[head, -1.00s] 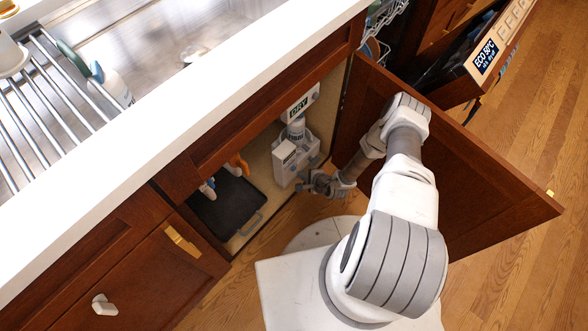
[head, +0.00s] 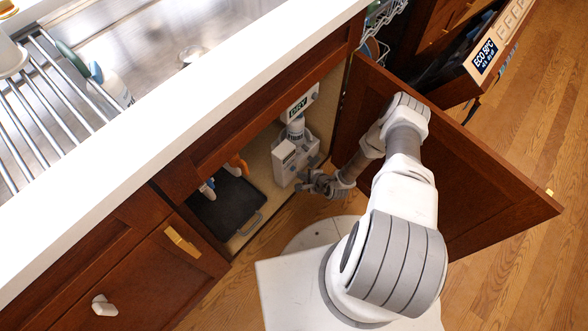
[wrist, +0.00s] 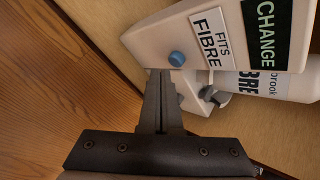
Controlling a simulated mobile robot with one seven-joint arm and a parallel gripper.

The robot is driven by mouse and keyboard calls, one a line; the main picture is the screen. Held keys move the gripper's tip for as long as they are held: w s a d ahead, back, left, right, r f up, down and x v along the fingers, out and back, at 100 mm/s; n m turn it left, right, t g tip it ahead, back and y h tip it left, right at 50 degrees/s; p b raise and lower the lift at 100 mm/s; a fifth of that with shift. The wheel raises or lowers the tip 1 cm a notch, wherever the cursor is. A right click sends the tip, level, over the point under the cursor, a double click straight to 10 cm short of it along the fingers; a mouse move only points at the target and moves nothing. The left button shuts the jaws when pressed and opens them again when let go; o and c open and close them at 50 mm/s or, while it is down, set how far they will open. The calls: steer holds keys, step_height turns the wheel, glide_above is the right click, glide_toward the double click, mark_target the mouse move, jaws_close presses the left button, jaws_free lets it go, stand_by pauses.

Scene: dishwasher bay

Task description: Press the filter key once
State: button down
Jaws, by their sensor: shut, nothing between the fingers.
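The filter unit, a white housing (wrist: 150,36), fills the upper right of the wrist view. It carries a round blue key (wrist: 177,58), a "FITS FIBRE" label and a dark green panel reading "CHANGE" (wrist: 266,22). A white cartridge (wrist: 262,85) sits beside it. The unit also shows in the head view (head: 284,157), inside the open under-sink cabinet. My gripper (wrist: 160,72) is shut and empty, its fingertips right by the blue key, just below it in the picture. I cannot tell whether they touch it. In the head view my gripper (head: 301,186) is beside the unit's lower right.
The open cabinet door (head: 450,170) stands to the right of my arm. A unit reading "DRY" (head: 299,105) is above the filter unit. A black tray (head: 228,208) and orange-topped bottle lie to the left. The white counter edge (head: 170,140) overhangs the cabinet.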

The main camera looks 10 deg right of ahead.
stand_by(0.7)
steer(key=shift+w+a, duration=0.25)
steer(key=shift+w, duration=0.1)
steer(key=shift+w+a, duration=0.3)
steer(key=shift+w, duration=0.05)
stand_by(0.7)
stand_by(0.3)
steer(key=shift+s+d+p, duration=0.4)
steer(key=shift+s+d, duration=0.1)
steer(key=shift+s, duration=0.2)
steer(key=shift+s+d, duration=0.1)
steer(key=shift+s, duration=0.05)
